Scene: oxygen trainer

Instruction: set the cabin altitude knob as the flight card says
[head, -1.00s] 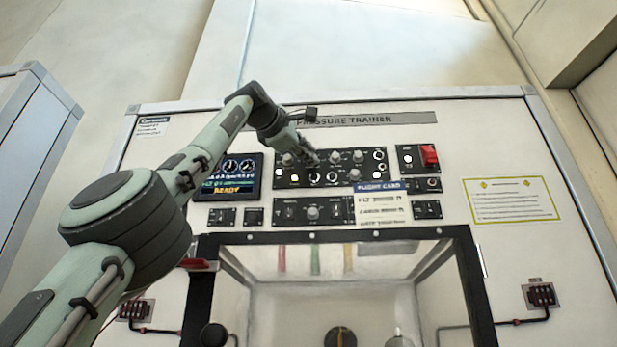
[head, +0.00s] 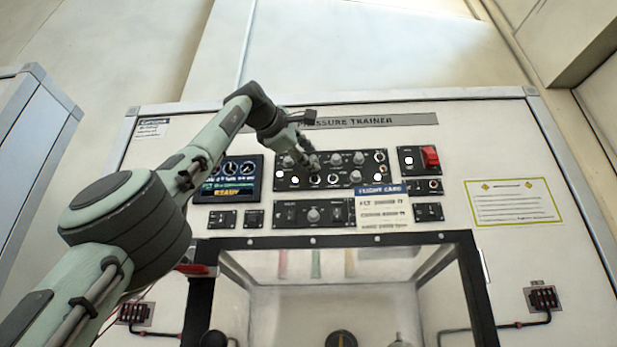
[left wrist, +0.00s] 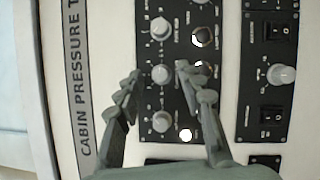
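The knob panel (head: 324,183) is black with a row of grey knobs along its top; its labels are too blurred to tell which is the cabin altitude knob. My left gripper (head: 308,158) is in front of this row. In the left wrist view its fingers (left wrist: 171,86) are spread apart and empty. One grey knob (left wrist: 161,74) shows between the fingertips, and another (left wrist: 161,121) shows further back between the fingers. Contact cannot be told. The white flight card (head: 383,214) with a blue header hangs below the panel; its lines are not legible. My right gripper is not in view.
A lower black panel (head: 325,221) has one grey knob (head: 313,214) between switches. A screen (head: 232,170) reading READY is left of the knobs. A red guarded switch (head: 430,156) is to the right. A black-framed window (head: 470,280) opens below.

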